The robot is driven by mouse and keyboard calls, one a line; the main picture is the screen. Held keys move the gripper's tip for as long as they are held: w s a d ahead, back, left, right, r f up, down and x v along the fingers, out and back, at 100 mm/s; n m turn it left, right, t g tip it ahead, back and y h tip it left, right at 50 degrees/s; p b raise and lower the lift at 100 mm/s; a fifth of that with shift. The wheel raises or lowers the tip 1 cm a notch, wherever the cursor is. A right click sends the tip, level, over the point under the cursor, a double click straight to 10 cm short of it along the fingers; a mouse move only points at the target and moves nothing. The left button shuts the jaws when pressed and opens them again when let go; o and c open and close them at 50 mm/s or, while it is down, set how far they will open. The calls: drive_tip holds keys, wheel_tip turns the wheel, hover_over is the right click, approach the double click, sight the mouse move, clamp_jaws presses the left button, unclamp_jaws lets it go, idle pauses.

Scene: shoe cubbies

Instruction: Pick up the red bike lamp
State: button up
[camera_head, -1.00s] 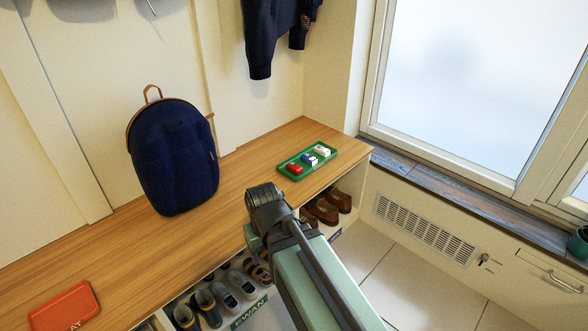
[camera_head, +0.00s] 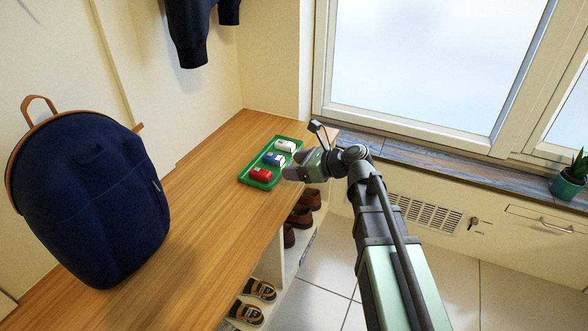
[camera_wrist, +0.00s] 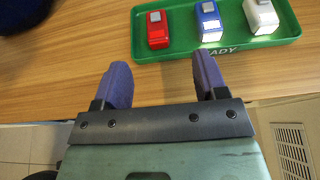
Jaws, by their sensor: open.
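The red bike lamp (camera_head: 261,174) lies in a green tray (camera_head: 246,180) on the wooden bench, beside a blue lamp (camera_head: 274,158) and a white lamp (camera_head: 286,146). In the wrist view the red lamp (camera_wrist: 157,30) is at the left end of the tray (camera_wrist: 190,51), with the blue lamp (camera_wrist: 208,20) and white lamp (camera_wrist: 260,16) to its right. My gripper (camera_wrist: 162,80) is open and empty, its purple fingers apart. The fingertips are short of the tray's near edge, and the red lamp lies beyond them. My gripper (camera_head: 290,172) is right of the tray in the head view.
A dark blue backpack (camera_head: 90,200) stands on the bench at left. Dark clothing (camera_head: 190,35) hangs above. Shoes (camera_head: 302,212) sit in cubbies below the bench edge. A window sill (camera_head: 420,164) and potted plant (camera_head: 570,180) are at right. Bench between backpack and tray is clear.

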drive_tip(key=shift+a, duration=0.15)
drive_tip(key=b, duration=0.2)
approach(259, 169)
drive_tip(key=x, duration=0.3)
drive_tip(key=shift+w+a, duration=0.1)
drive_tip(key=shift+a, duration=0.05)
drive_tip(key=b+x, duration=0.1)
drive_tip(key=x, duration=0.1)
drive_tip(key=b+x, duration=0.1)
drive_tip(key=x, duration=0.1)
drive_tip(key=shift+w+a+f, duration=0.1)
drive_tip(key=shift+a+f, duration=0.15)
drive_tip(key=shift+f, duration=0.1)
drive_tip(key=shift+w+a, duration=0.1)
drive_tip(key=shift+a, duration=0.1)
drive_tip(key=shift+r, duration=0.1)
drive_tip(key=c, duration=1)
